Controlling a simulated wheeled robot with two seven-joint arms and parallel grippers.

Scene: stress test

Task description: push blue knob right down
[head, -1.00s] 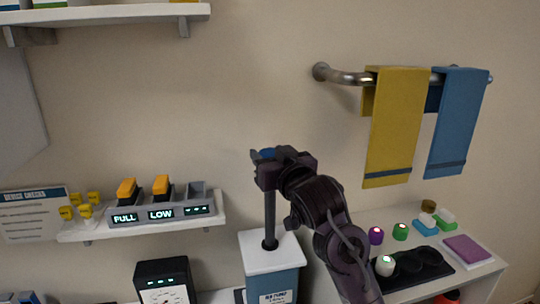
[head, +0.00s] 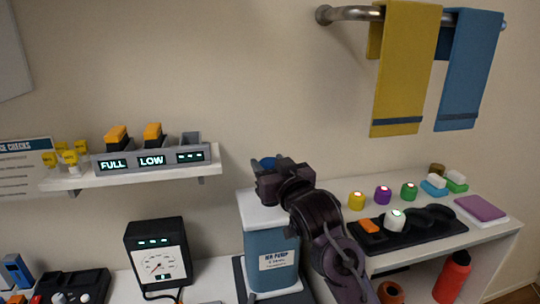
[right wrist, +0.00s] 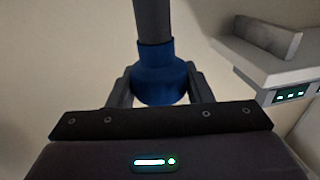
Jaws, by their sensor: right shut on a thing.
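The blue knob (head: 267,162) shows at the top of the pump, partly hidden by my right gripper (head: 268,176). In the right wrist view the blue knob (right wrist: 160,75) sits between the two fingers, with a dark grey rod (right wrist: 153,20) joined to it. My right gripper is shut on the knob, just above the white lid of the pump (head: 271,258), a blue-grey box with a label. The rod is hidden behind the gripper in the head view. My left gripper is not in view.
A pressure gauge (head: 158,262) stands left of the pump. A wall shelf (head: 130,178) carries a charger with FULL and LOW displays. Right of the pump, a counter (head: 490,235) holds coloured knobs and a black tray. Towels (head: 406,70) hang above.

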